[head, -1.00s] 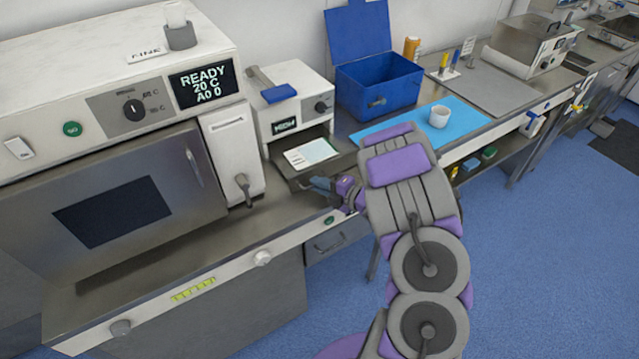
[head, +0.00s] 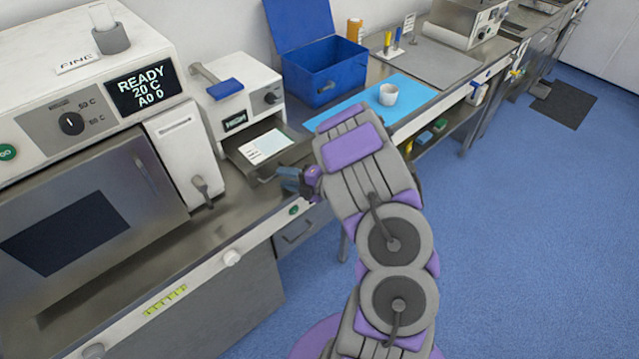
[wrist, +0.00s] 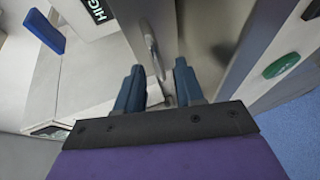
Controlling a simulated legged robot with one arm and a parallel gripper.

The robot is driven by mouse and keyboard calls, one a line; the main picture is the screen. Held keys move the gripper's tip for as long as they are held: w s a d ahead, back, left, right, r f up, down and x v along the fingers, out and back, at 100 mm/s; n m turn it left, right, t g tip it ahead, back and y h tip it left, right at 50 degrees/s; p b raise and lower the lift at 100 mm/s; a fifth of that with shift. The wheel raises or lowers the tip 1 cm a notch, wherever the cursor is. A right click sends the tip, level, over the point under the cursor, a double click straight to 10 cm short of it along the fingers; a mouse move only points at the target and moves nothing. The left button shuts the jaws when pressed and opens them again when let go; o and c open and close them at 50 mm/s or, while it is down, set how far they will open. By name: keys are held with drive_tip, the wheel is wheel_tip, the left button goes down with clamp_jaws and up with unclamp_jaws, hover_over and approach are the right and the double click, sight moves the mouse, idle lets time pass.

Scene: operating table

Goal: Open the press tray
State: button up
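The press (head: 238,98) is a white box with a blue-tipped lever and a HIGH display, left of the blue bin. Its dark metal tray (head: 240,150) sticks out of the front slot with a pale sheet (head: 265,146) on it. The tray's bar handle (wrist: 153,50) shows in the wrist view on the grey front panel. My gripper (head: 288,180) is at the tray's front. In the wrist view its two blue fingers (wrist: 158,82) are apart, with the handle just ahead of the gap. Whether they touch the handle is unclear.
A large steriliser (head: 75,190) with a READY display stands at left. A blue open bin (head: 322,82), a blue mat (head: 415,92) and a white cup (head: 388,94) are to the right of the press. The bench edge and a drawer (head: 297,232) lie below my gripper.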

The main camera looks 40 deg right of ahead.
drive_tip(key=p+v, duration=0.2)
drive_tip(key=v, duration=1.2)
drive_tip(key=shift+a, duration=0.1)
